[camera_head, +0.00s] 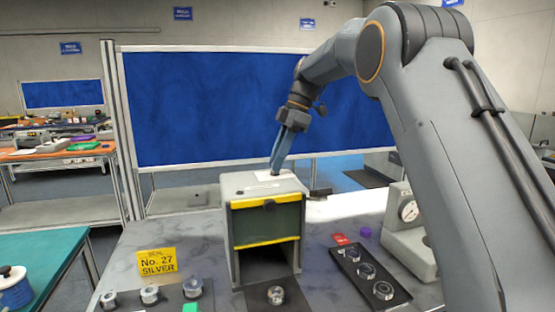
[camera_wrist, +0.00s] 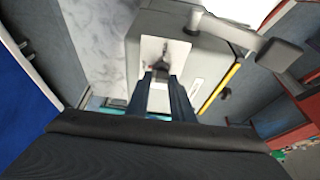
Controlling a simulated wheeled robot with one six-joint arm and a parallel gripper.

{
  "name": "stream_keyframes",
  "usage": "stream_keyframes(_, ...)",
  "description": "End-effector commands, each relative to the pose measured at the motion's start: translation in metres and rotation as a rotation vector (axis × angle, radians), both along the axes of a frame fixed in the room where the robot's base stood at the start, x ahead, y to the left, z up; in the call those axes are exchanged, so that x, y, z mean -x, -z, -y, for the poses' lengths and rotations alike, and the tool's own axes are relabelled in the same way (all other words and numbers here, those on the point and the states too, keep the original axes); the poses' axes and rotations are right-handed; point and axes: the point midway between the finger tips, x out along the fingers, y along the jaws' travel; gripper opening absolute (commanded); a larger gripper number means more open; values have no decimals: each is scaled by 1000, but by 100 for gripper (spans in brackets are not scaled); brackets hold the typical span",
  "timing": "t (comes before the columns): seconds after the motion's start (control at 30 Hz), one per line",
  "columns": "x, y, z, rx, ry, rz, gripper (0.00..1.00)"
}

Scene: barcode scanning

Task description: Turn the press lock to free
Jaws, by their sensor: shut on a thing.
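The press (camera_head: 233,190) is a grey box on the grey table, with a dark front guard (camera_head: 266,222) edged in yellow. A white plate (camera_head: 262,176) lies on its top; it also shows in the wrist view (camera_wrist: 180,52). A small dark knob, seemingly the press lock (camera_wrist: 160,64), stands on this plate. My gripper (camera_head: 275,168) reaches down to the press top, its blue fingers shut on the knob; in the wrist view the fingertips (camera_wrist: 161,76) meet at it. The fingers hide most of the knob, and I cannot tell which setting it points to.
A metal ring part (camera_head: 276,295) sits on a dark pad before the press. A black tray (camera_head: 370,272) with several ring parts and a dial gauge (camera_head: 409,211) stand right. A grey arm-like piece (camera_wrist: 235,35) shows beside the plate.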

Motion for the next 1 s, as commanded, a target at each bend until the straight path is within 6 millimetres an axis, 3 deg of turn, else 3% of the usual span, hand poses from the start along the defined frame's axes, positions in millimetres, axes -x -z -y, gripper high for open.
stream_keyframes(0.07, 0, 0, 0, 1, -1, 2, 0)
stream_keyframes(0.1, 0, 0, 0, 1, -1, 2, 26)
stream_keyframes(0.2, 0, 0, 0, 1, 0, 1, 40)
stream_keyframes(0.57, -1, -4, 2, -1, 1, 2, 40)
stream_keyframes(1.0, -9, -62, 25, -1, 1, 3, 40)
